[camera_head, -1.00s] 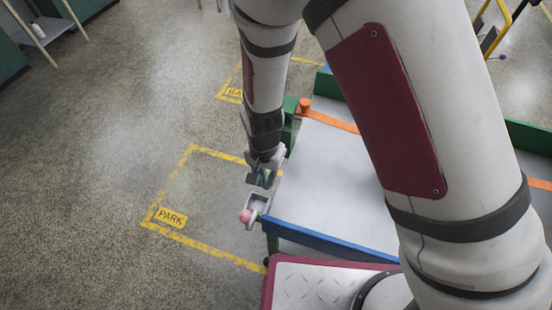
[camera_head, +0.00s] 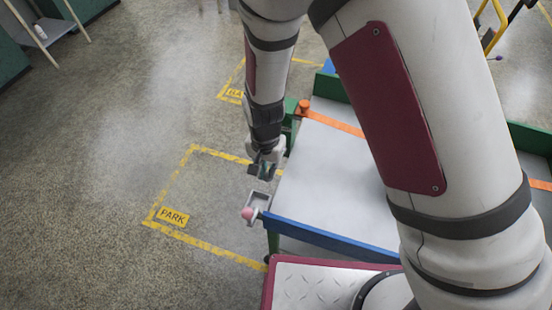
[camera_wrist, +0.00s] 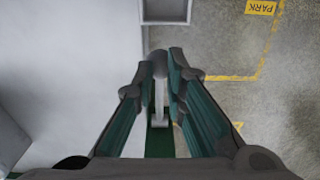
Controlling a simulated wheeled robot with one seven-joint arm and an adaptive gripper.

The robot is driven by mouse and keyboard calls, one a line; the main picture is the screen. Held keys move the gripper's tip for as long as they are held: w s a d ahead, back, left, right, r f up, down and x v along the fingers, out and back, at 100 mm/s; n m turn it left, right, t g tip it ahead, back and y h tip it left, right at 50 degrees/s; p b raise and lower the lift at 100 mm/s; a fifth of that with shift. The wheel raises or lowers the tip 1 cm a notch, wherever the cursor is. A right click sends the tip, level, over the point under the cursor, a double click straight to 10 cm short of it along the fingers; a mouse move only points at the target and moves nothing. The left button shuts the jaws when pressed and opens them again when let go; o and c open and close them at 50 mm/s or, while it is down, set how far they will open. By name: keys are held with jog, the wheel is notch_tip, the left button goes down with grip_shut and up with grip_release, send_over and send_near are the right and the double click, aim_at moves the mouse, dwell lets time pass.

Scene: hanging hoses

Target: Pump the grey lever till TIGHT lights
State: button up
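The grey lever (camera_wrist: 158,108) shows in the wrist view as a pale shaft with a darker rounded end between my fingers. My gripper (camera_wrist: 161,66) has its teal-padded fingers close on both sides of the lever's end, with almost no gap, and looks shut on it. In the head view my gripper (camera_head: 262,171) points down beside the left edge of the bench-like cart (camera_head: 330,175). The lever is hard to make out there behind the fingers. No lit TIGHT lamp shows in either view.
A small grey open tray (camera_head: 259,201) with a pink knob (camera_head: 247,213) sticks out at the cart's near left corner, just below my gripper. A blue rail (camera_head: 330,240) and an orange knob (camera_head: 304,106) edge the cart. Floor around the yellow PARK marking (camera_head: 173,217) is clear.

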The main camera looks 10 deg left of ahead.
jog(key=shift+r, duration=0.55)
jog(key=shift+w+d+r+p, duration=0.1)
jog(key=shift+w+r+p, duration=0.25)
jog(key=shift+r, duration=0.3)
jog(key=shift+w+d+r+p, duration=0.1)
jog(key=shift+w+r+p, duration=0.15)
jog(key=shift+r, duration=0.45)
jog(key=shift+w+d+r+p, duration=0.1)
jog(key=shift+w+r+p, duration=0.25)
jog(key=shift+r, duration=0.3)
jog(key=shift+s+a+f+b, duration=0.1)
jog(key=shift+s+f, duration=0.15)
jog(key=shift+f, duration=0.5)
jog(key=shift+s+a+f+b, duration=0.1)
jog(key=shift+s+f+b, duration=0.1)
jog(key=shift+f, duration=0.55)
jog(key=shift+s+a+f+b, duration=0.1)
jog(key=shift+s+f, duration=0.15)
jog(key=shift+f, duration=0.5)
jog(key=shift+s+f, duration=0.2)
jog(key=shift+f, duration=0.55)
jog(key=shift+s+f, duration=0.2)
jog(key=shift+f, duration=0.55)
